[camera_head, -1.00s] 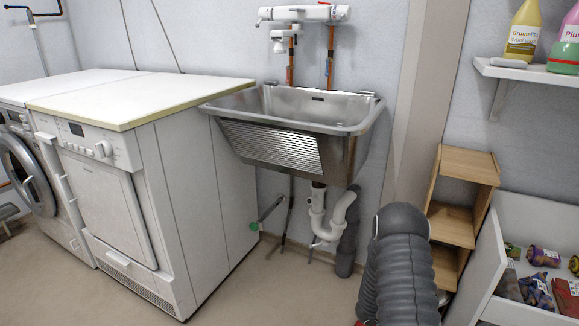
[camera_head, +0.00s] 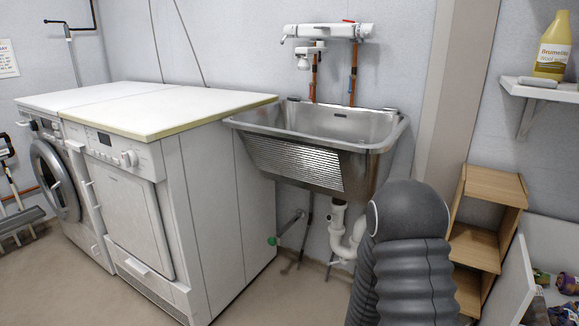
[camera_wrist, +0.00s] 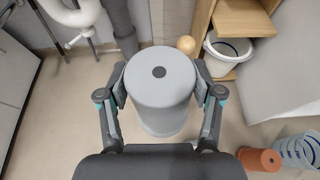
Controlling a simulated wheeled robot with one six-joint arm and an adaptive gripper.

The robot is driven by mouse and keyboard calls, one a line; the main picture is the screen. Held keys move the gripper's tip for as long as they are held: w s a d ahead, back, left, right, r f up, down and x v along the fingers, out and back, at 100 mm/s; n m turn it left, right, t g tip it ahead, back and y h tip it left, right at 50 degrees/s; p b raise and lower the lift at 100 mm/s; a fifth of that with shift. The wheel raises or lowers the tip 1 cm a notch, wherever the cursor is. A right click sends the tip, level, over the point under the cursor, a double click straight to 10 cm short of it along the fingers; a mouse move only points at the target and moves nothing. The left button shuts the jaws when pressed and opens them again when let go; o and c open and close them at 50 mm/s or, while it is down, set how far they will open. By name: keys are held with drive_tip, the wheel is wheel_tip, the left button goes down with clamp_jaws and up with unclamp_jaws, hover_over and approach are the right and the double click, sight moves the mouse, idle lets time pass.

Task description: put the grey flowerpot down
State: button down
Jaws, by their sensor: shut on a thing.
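The grey flowerpot (camera_wrist: 160,95) is in the middle of the wrist view. Its closed base, with a dark round hole in it, faces the camera, and its rim points away. My gripper (camera_wrist: 160,78) is shut on it, one finger on each side. I cannot tell how high it hangs over the floor. The steel washtub basin (camera_head: 320,125) is on the wall in the head view and looks empty as far as its inside shows. The flowerpot and my gripper are not visible in the head view; my arm fills the lower right there.
White machines with a pale worktop (camera_head: 150,108) stand left of the basin. A drain pipe (camera_head: 340,225) hangs below it. A wooden shelf (camera_head: 475,240) stands at right. The wrist view shows a white bucket (camera_wrist: 228,50), a terracotta pot (camera_wrist: 260,160), a striped basket (camera_wrist: 297,152) and bare floor (camera_wrist: 60,130).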

drive_tip(key=a+r+n+t+y, duration=0.1)
drive_tip(key=a+r+n+y, duration=0.2)
drive_tip(key=a+r, duration=0.7)
drive_tip(key=shift+w+a+r, duration=0.25)
drive_tip(key=shift+a+r, duration=0.15)
drive_tip(key=shift+a, duration=0.15)
